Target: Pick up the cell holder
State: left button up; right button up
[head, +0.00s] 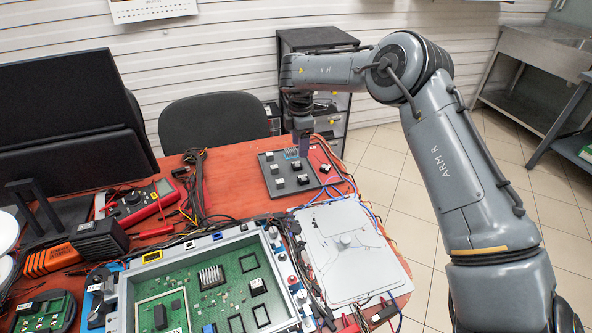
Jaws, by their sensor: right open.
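A dark grey parts tray (262,163) lies on the red table near its far edge. It holds several small black and white parts, among them one at the front (281,183) and one at the right (303,179). A small bluish finned part (292,154) is at its back. I cannot tell at this size which part is the cell holder. My right gripper (304,153) points down over the tray's back right corner, beside the finned part. It is open; its fingertips are small and partly merge with the tray. My left gripper is not in view.
A large green circuit board in a grey frame (215,285) fills the front. A light grey cover plate (345,240) lies right of it. Cables run around the tray's right side. A multimeter (135,203) and a monitor (70,115) stand left.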

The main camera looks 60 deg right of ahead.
aim_at(300, 164)
jog(key=shift+f, duration=0.75)
notch_tip(300, 164, down, 4)
jog(key=b, duration=0.3)
jog(key=shift+s+a+f, duration=0.15)
jog(key=shift+f, duration=0.4)
jog(key=shift+c, duration=1)
grip_shut()
